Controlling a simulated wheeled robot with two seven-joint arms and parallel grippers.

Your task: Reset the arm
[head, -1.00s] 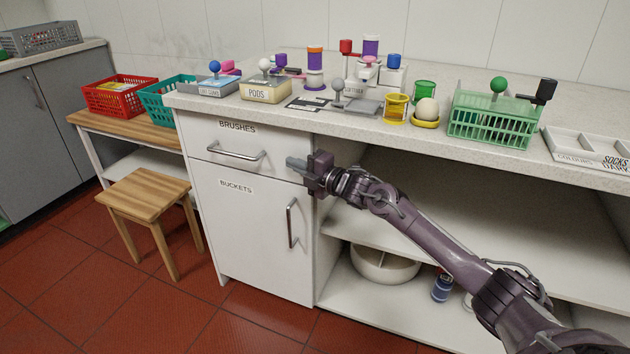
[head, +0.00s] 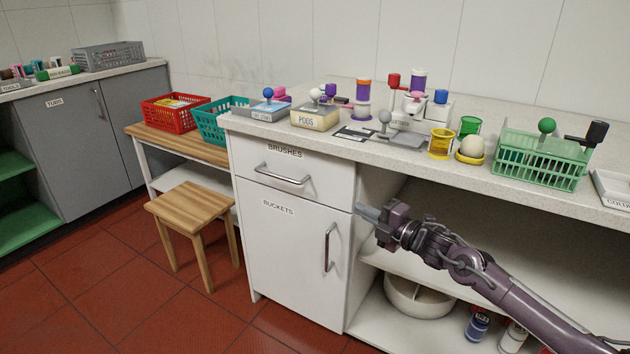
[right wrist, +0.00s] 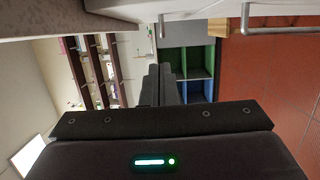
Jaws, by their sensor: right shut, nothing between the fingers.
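My right gripper (head: 368,214) is shut and empty in the head view. It is held in front of the counter's open shelf bay, just right of the BUCKETS door (head: 295,255) and below the worktop. My right arm reaches in from the lower right. In the right wrist view the closed fingers (right wrist: 165,85) point away from the camera, with nothing between them. The BRUSHES drawer (head: 285,168) and the BUCKETS door are both closed. My left gripper does not show in any view.
The worktop (head: 340,145) holds a PODS box (head: 315,117), a yellow cup (head: 441,143) and a green basket (head: 540,160). A wooden stool (head: 190,205) stands left of the drawers. A pale bowl (head: 418,298) and bottles sit on the low shelf. Red floor in front is clear.

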